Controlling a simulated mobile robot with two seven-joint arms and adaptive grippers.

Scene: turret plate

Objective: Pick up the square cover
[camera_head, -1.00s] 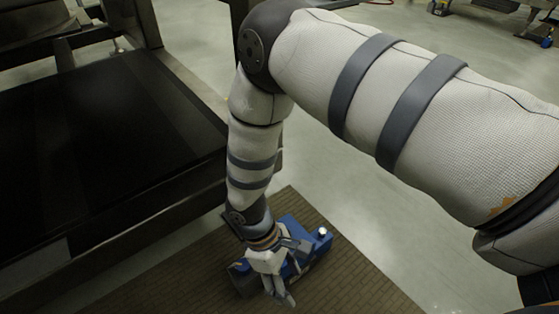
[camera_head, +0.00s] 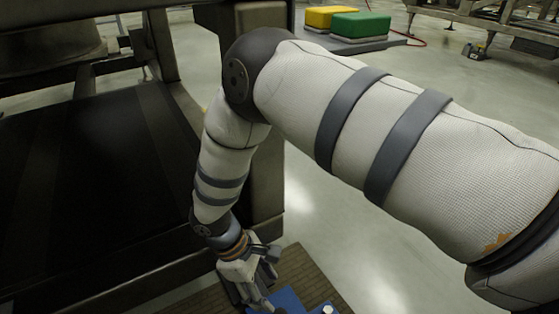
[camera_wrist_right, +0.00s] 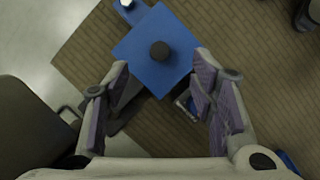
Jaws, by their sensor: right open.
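The square cover (camera_wrist_right: 157,48) is a flat blue plate with a round black knob in its middle, seen from above in the right wrist view. It also shows in part as blue at the bottom edge of the head view (camera_head: 287,301), where most of it is cut off. My right gripper (camera_wrist_right: 160,78) is open and empty, with its fingers at the near left and right sides of the plate. In the head view the right gripper (camera_head: 252,292) points down at the bottom edge. My left gripper is out of view.
A brown ribbed mat (camera_head: 320,280) lies on the grey floor under the blue parts. A dark machine bed (camera_head: 80,190) stands close on the left. A yellow block (camera_head: 318,17) and a green block (camera_head: 360,26) rest on a grey platform at the back.

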